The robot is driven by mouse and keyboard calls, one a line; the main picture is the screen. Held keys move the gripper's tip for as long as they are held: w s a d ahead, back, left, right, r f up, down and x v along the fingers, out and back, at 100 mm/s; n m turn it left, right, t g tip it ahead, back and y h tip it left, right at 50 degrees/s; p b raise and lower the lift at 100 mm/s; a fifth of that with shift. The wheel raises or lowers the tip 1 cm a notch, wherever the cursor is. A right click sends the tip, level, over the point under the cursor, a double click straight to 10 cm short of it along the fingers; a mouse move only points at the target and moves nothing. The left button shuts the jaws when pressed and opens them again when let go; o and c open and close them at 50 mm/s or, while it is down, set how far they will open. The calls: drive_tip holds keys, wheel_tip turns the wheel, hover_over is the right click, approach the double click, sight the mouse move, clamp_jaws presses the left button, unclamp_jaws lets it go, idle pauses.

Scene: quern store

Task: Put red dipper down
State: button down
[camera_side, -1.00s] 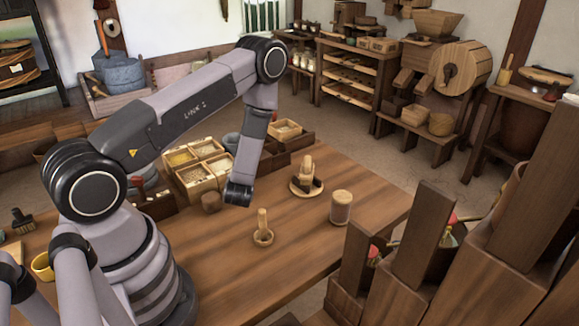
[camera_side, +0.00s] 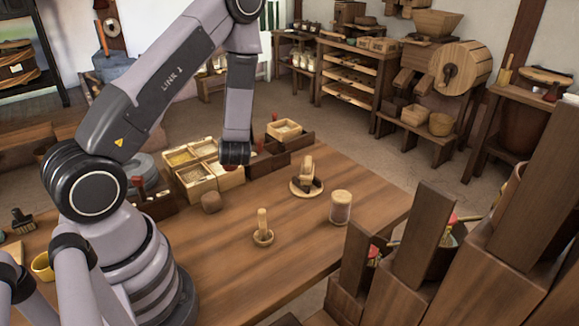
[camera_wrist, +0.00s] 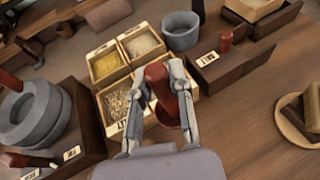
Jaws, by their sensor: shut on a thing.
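The red dipper (camera_wrist: 157,76) is between the two fingers of my gripper (camera_wrist: 162,80) in the wrist view. My gripper is shut on it. In the side view my gripper (camera_side: 235,155) hangs near the right end of the group of grain boxes, with a little red showing at its tip. In the wrist view the dipper overlaps the front right grain box, so its height above the box is hard to tell. The fingers and dipper hide part of that box.
Beside the dipper are boxes of yellow grain (camera_wrist: 105,66), pale grain (camera_wrist: 143,43) and mixed grain (camera_wrist: 117,100). A grey pot (camera_wrist: 181,33) and a dark labelled holder (camera_wrist: 235,65) stand beyond.

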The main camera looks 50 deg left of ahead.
drive_tip(key=s+d+r+n+g+h, duration=0.2)
drive_tip(key=s+n+g+h, duration=0.2)
drive_tip(key=s+n+g, duration=1.1)
drive_tip(key=w+d+f+n+h, duration=0.1)
drive_tip(key=d+f+n+h, duration=0.2)
drive_tip(key=d+n+h, duration=1.3)
drive_tip(key=w+d+n+t+h, duration=0.7)
drive_tip(key=w+d, duration=0.3)
drive_tip(key=w, duration=0.4)
drive_tip(key=w+a+r+n+t+y, duration=0.2)
drive_tip(key=w+n+t, duration=0.35)
drive_tip(key=w, duration=0.35)
drive_tip(key=w+a+r+n+t+y, duration=0.25)
drive_tip(key=w+n+t, duration=0.25)
drive_tip(key=w+t, duration=0.3)
drive_tip(key=shift+g, duration=0.75)
drive_tip(key=shift+w+f, duration=3.4)
drive_tip(key=shift+w, duration=0.2)
drive_tip(key=shift+w+f, duration=3.35)
drive_tip(key=shift+w, duration=0.25)
